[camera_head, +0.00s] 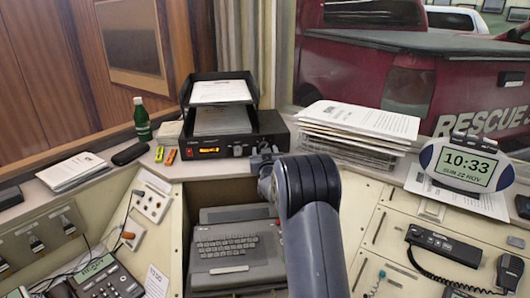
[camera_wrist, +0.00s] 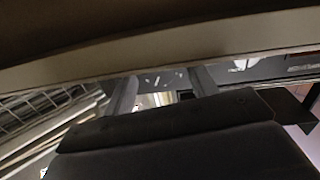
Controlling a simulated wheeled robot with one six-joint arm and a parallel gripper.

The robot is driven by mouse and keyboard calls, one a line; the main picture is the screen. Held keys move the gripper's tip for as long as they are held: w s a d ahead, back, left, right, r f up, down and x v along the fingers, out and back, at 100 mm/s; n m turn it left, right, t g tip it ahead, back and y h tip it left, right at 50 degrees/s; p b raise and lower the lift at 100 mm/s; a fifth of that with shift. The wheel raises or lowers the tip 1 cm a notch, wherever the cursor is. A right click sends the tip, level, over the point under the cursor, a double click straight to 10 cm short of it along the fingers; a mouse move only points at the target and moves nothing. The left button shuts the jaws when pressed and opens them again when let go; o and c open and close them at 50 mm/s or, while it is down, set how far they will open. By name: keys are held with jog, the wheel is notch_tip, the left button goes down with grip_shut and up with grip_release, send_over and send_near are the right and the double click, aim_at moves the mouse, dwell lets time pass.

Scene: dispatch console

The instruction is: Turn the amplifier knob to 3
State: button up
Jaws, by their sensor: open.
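The amplifier is a black box (camera_head: 222,146) with an orange-lit display, on the ledge under a paper tray. Its front carries a pale knob (camera_head: 237,150) and, farther right, a spot largely covered by my arm's end. My gripper (camera_head: 264,156) is at the right part of the amplifier's front in the head view; its fingers are mostly hidden there. In the wrist view my gripper (camera_wrist: 162,80) is open, fingers apart. Between and beyond the fingertips is the dark amplifier front (camera_wrist: 158,80) with small white marks. A pale knob (camera_wrist: 240,64) is right of the fingers. No knob setting is readable.
A stack of papers (camera_head: 357,128) stands close right of the amplifier. The black paper tray (camera_head: 220,92) sits on top of it. Highlighters (camera_head: 171,157) and a green bottle (camera_head: 142,118) are to the left. A grey typewriter-like keyboard unit (camera_head: 235,252) lies below.

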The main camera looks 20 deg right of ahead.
jog(key=c, duration=1)
jog(key=shift+o, duration=0.2)
jog(key=b, duration=0.1)
jog(key=m+b, duration=0.1)
jog(key=b, duration=0.1)
jog(key=shift+f+m, duration=0.3)
jog(key=shift+m+b, duration=0.6)
jog(key=shift+b, duration=0.65)
jog(key=shift+r+m+b, duration=0.3)
jog(key=shift+m+b, duration=0.4)
jog(key=o, duration=1)
jog(key=shift+c, duration=0.2)
jog(key=shift+s, duration=0.1)
jog(key=b+v, duration=0.1)
jog(key=v, duration=0.9)
jog(key=shift+s+a+b, duration=0.15)
jog(key=shift+s+b, duration=0.15)
jog(key=shift+b, duration=0.1)
